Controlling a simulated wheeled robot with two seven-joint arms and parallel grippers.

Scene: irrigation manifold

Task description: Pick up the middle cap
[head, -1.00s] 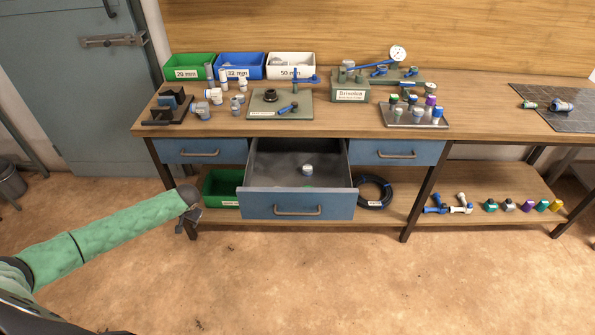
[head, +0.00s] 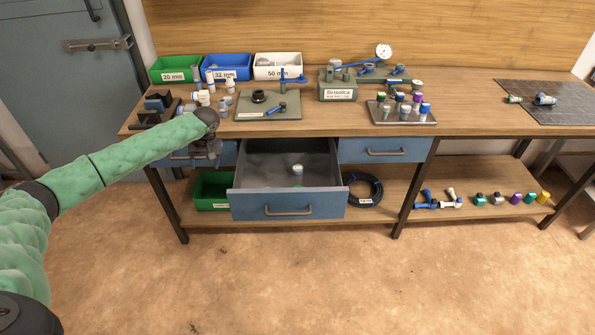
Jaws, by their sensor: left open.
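The middle drawer (head: 246,169) is pulled open. Inside it stands a small white and grey cap (head: 297,169), with a bit of green just in front of it. Several more caps with coloured tops stand on a grey tray (head: 408,120) on the bench. A row of coloured caps (head: 515,198) lies on the lower shelf. Which one is the middle cap, I cannot tell. My left gripper (head: 206,154) is open and empty, in front of the left drawer, left of the open drawer and apart from the caps. My right gripper is not in view.
Bins (head: 226,68) line the back of the bench, with fittings before them. A green plate (head: 268,106) and a gauge rig (head: 345,82) stand above the drawers. A green crate (head: 210,190) and a hose coil (head: 362,190) flank the drawer below. The floor in front is clear.

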